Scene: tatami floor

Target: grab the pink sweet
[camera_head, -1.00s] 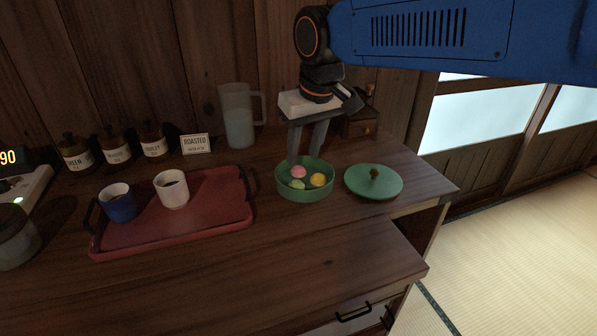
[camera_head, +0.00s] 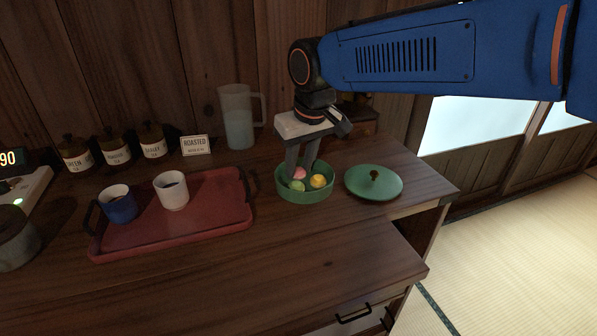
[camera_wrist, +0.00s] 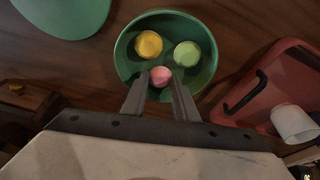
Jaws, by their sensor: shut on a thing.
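The pink sweet (camera_head: 299,173) sits in a round green bowl (camera_head: 305,195), at the side nearest the wall. In the wrist view the pink sweet (camera_wrist: 160,76) is between the fingertips of my gripper (camera_wrist: 160,84), which is shut on it. In the head view my gripper (camera_head: 299,172) reaches down into the bowl from above, and its fingers partly hide the sweet. A yellow sweet (camera_head: 318,181) and a light green sweet (camera_head: 297,186) lie in the same bowl, apart from the fingers.
The green lid (camera_head: 372,187) with a dark knob lies right of the bowl. A red tray (camera_head: 222,222) with a blue cup (camera_head: 118,206) and a white cup (camera_head: 172,192) is to the left. A frosted jug (camera_head: 237,118) stands behind. The counter front is clear.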

